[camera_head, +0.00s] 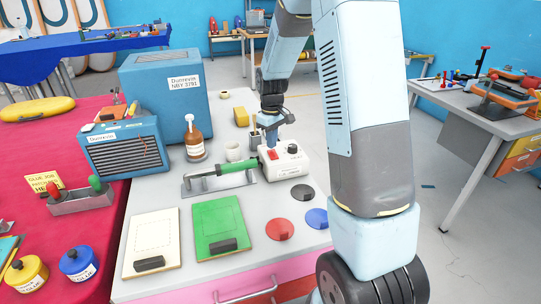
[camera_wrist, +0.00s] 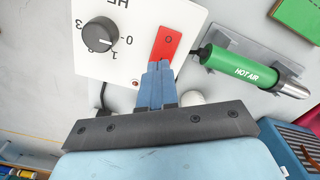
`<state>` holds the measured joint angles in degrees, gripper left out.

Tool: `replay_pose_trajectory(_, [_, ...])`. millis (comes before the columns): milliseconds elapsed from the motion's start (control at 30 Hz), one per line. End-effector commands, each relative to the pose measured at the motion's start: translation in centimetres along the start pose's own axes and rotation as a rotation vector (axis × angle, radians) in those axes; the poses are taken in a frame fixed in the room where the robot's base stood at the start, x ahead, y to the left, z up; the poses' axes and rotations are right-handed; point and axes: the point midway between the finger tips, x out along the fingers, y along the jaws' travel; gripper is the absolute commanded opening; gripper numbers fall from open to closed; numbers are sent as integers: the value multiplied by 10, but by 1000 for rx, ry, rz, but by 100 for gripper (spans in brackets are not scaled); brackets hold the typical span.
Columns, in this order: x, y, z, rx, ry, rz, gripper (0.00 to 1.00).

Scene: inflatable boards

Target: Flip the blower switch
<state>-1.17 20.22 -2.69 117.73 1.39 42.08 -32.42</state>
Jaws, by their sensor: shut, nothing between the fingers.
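The white control box (camera_head: 296,170) stands on the grey bench in the head view and fills the upper left of the wrist view (camera_wrist: 140,20). It carries a red rocker switch (camera_wrist: 167,43) marked 0 and a black dial (camera_wrist: 100,34) with numbers around it. My gripper (camera_wrist: 160,66) is shut and empty. Its fingertips are at the lower end of the red switch in the wrist view; I cannot tell whether they touch it. In the head view my gripper (camera_head: 272,140) is just above the box's back left part. The green hot air blower (camera_wrist: 240,62) lies beside the box.
The blower rests on a metal holder (camera_head: 218,186). A brown bottle (camera_head: 194,140), a white cup (camera_head: 233,151) and a blue heater-like unit (camera_head: 125,147) stand to the left. Red (camera_head: 279,229) and blue (camera_head: 317,218) discs and white (camera_head: 152,232) and green (camera_head: 220,222) boards lie in front.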

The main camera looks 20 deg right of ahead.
Motion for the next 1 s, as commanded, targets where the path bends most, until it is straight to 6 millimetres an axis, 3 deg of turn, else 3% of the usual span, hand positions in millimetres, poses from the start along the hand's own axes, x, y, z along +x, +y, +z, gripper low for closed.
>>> replay_pose_trajectory(1000, [8,0,0,0,0,0,0])
